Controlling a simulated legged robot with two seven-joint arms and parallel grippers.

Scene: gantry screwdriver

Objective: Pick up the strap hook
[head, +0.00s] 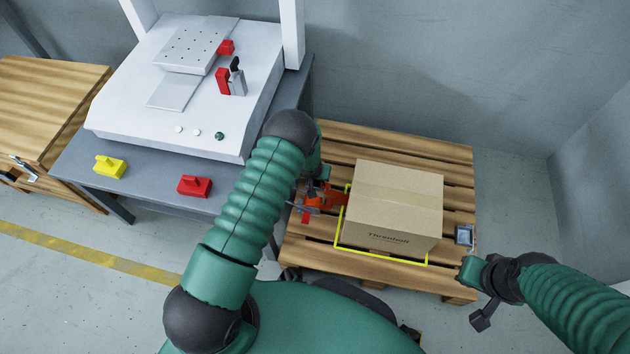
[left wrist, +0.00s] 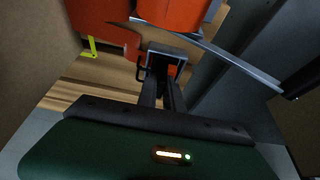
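An orange-red fitting (head: 338,198) with grey metal parts sits at the left side of the cardboard box (head: 395,210), by the yellow strap (head: 385,255). It may be the strap hook, but I cannot tell for sure. Orange parts (left wrist: 172,12) fill the top of the left wrist view, with a grey metal bar beside them. My left gripper (left wrist: 165,60) points at them, its tips very close; whether they touch is unclear. In the head view my left arm partly hides this spot. My right gripper (head: 465,235) is right of the box, apart from it, too small to read.
The box stands on a wooden pallet (head: 350,143). Left of it is a grey table (head: 145,203) with a white fixture (head: 185,125), a red block (head: 195,186) and a yellow block (head: 109,167). Another wooden surface (head: 45,95) is at far left. Floor is clear right of the pallet.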

